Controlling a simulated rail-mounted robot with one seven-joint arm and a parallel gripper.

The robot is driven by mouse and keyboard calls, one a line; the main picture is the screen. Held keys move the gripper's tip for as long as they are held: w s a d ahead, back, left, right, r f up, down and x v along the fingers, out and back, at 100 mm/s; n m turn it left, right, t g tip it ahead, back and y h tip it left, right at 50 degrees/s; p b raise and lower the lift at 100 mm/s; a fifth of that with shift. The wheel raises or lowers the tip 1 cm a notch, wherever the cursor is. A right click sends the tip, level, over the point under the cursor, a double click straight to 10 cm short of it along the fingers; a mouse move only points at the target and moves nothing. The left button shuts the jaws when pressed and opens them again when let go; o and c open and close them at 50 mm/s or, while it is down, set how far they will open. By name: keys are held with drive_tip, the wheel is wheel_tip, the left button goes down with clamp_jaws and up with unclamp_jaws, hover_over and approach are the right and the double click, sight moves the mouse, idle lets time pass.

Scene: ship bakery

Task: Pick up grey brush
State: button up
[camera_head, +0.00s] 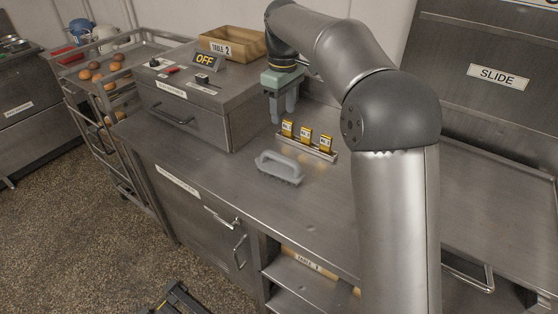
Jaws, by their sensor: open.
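The grey brush (279,166) lies on the steel counter (230,176), bristles down, with its looped handle on top. My gripper (284,118) hangs above the counter, behind the brush in the picture. Its two fingers point down and are apart, with nothing seen between them. The gripper is not touching the brush.
A rack with several yellow-tagged pieces (305,137) stands just right of and behind the brush. The counter's front is clear.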

drive_tip(key=w, duration=0.1)
approach(279, 155)
wheel_tip(279, 155, down, 6)
drive_tip(key=shift+d+r+p, duration=0.1)
drive_tip(key=shift+r+p, duration=0.15)
drive_tip(key=shift+p, duration=0.05)
drive_tip(key=shift+f+p, duration=0.65)
drive_tip(key=shift+f, duration=2)
clamp_jaws()
